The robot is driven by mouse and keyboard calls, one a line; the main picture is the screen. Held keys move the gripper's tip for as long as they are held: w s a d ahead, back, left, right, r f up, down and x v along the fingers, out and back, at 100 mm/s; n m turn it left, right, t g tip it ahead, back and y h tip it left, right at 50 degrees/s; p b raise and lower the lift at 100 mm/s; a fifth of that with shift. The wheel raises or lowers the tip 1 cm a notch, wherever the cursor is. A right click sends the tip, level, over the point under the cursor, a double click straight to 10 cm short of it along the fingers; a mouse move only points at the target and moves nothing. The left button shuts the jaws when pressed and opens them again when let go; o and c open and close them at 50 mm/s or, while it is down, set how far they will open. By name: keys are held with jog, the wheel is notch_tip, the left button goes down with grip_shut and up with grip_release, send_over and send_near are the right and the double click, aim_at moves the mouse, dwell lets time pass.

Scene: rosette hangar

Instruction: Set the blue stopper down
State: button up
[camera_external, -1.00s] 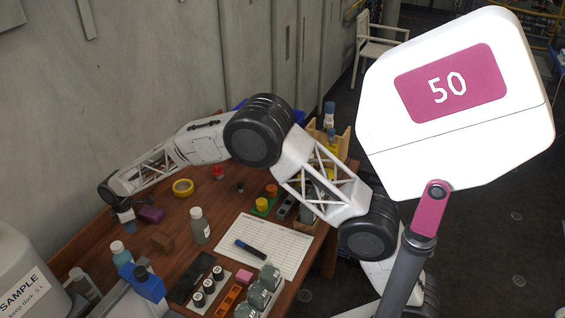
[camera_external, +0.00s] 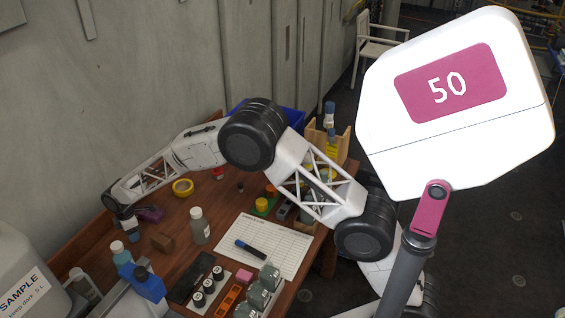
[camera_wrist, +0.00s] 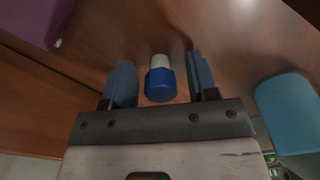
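The blue stopper (camera_wrist: 160,85) shows in the wrist view with a white part at its far end. It stands between the two blue fingers of my gripper (camera_wrist: 161,82), with a visible gap on each side. My gripper is open around it and the fingers look apart from it. In the external view my gripper (camera_external: 127,222) is low over the left part of the wooden table (camera_external: 187,236). I cannot make out the stopper in that view.
A purple block (camera_external: 151,214) lies close beside my gripper.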

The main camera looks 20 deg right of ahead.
dwell(0.3)
notch_tip(320, 180, up, 12)
jog(key=shift+d+r, duration=0.15)
jog(key=shift+d, duration=0.15)
dwell(0.5)
dwell(0.7)
